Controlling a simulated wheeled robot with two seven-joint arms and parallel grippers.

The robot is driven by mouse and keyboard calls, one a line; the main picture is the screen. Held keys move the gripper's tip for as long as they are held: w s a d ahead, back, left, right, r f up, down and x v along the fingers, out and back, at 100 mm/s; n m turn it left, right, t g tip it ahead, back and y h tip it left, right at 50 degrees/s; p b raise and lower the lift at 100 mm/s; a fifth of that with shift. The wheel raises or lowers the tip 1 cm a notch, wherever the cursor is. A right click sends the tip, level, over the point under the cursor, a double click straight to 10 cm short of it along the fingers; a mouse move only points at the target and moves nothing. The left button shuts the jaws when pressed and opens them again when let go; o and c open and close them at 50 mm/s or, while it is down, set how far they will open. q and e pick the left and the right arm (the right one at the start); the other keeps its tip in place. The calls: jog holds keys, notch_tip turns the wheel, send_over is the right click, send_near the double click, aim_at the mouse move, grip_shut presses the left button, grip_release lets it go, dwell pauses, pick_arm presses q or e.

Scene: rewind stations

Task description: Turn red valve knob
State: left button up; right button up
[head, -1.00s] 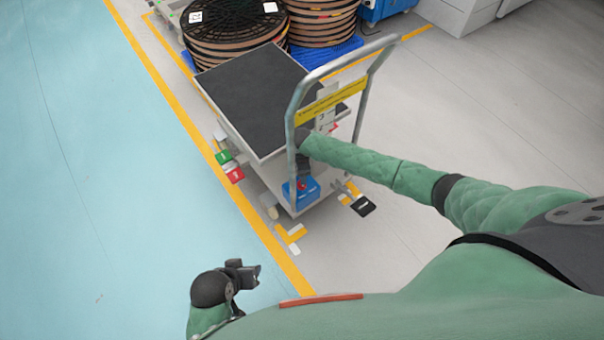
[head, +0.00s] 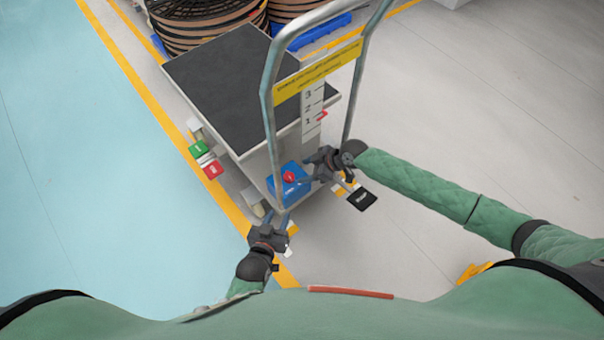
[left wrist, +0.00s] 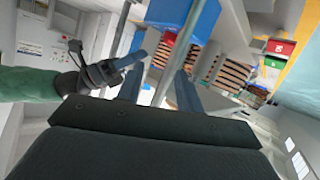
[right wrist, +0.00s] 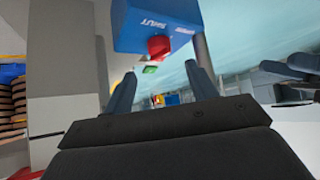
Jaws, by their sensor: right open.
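The red valve knob (head: 288,177) sits on a blue box (head: 293,194) low on the near end of a cart. In the right wrist view the red knob (right wrist: 160,47) shows on the blue box (right wrist: 150,18), which has white lettering including "SHUT". My right gripper (head: 314,168) is open just right of the box; the knob appears ahead of its fingertips, apart from them. My left gripper (head: 284,218) is below the box, near a handle post. In the left wrist view its fingers are spread with the grey post (left wrist: 187,55) between or beyond them; contact cannot be told.
The cart's dark deck (head: 215,80) and metal handle frame (head: 268,110) stand around the box. A yellow label (head: 318,70) crosses the handle. A green block (head: 198,148), a red block (head: 213,170) and a black pedal (head: 362,200) stick out low. The blue floor at left is clear.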

aim_at(291, 175)
jog(key=x, duration=0.7)
pick_arm(q)
jog(key=w+r+t, duration=0.2)
jog(key=w+r, duration=0.1)
jog(key=r, duration=0.4)
jog(key=shift+d+r+t, duration=0.15)
jog(key=shift+r+t, duration=0.15)
pick_arm(e)
jog(key=shift+w+a+f, duration=0.1)
jog(key=shift+a+f, duration=0.1)
jog(key=shift+a, duration=0.05)
pick_arm(q)
jog(key=shift+f, duration=0.1)
pick_arm(e)
jog(key=c, duration=1)
